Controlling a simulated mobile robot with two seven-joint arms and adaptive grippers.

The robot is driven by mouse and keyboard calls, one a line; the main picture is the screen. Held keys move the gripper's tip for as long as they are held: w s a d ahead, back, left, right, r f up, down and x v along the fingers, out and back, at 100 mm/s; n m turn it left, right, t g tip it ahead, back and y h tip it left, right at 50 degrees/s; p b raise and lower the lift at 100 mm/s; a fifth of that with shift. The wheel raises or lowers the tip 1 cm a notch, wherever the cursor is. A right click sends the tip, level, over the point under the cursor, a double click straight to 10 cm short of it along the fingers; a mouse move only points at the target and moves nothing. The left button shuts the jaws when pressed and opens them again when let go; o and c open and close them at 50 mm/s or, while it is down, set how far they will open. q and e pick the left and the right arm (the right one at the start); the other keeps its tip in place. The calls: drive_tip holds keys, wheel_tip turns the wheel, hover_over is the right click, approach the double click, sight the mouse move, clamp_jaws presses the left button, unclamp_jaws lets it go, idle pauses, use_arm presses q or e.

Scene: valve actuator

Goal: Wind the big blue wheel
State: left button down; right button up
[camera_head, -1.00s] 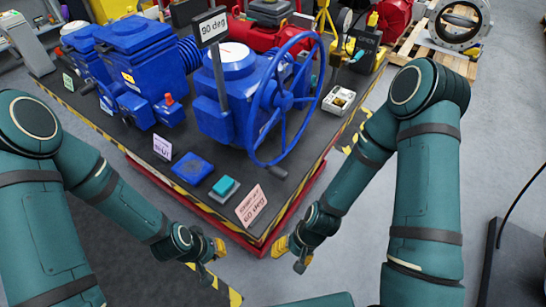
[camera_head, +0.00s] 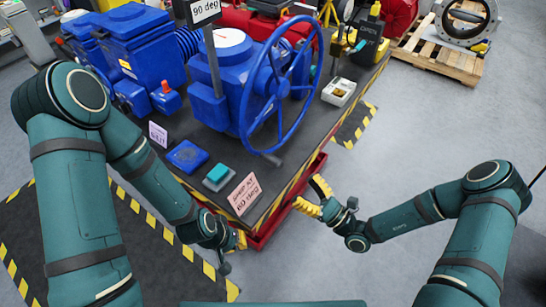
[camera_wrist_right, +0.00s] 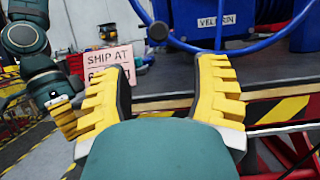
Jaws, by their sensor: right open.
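The big blue wheel (camera_head: 283,87) stands upright on the right side of the blue actuator (camera_head: 233,75), with its hub and spokes visible. In the right wrist view part of its rim (camera_wrist_right: 210,48) curves across the top. My right gripper (camera_head: 318,196) is open and empty, below and right of the wheel, apart from it, beside the bench edge. Its two yellow fingers (camera_wrist_right: 163,78) are spread in the right wrist view. My left gripper (camera_head: 240,240) is low at the bench's front corner, away from the wheel; its jaw gap is not clear. A sign reads "SHIP AT 60 deg" (camera_head: 243,193).
The dark bench (camera_head: 290,165) has a yellow-black striped edge and red base. A teal button box (camera_head: 218,177) and blue plate (camera_head: 187,156) lie at its front. A small white box (camera_head: 338,92) sits right of the wheel. Floor to the right is clear up to a pallet (camera_head: 440,55).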

sight(261, 152)
drive_tip(key=x, duration=1.3)
drive_tip(key=shift+w+a+r, duration=0.15)
drive_tip(key=shift+w+a, duration=0.05)
drive_tip(key=shift+a, duration=0.1)
clamp_jaws()
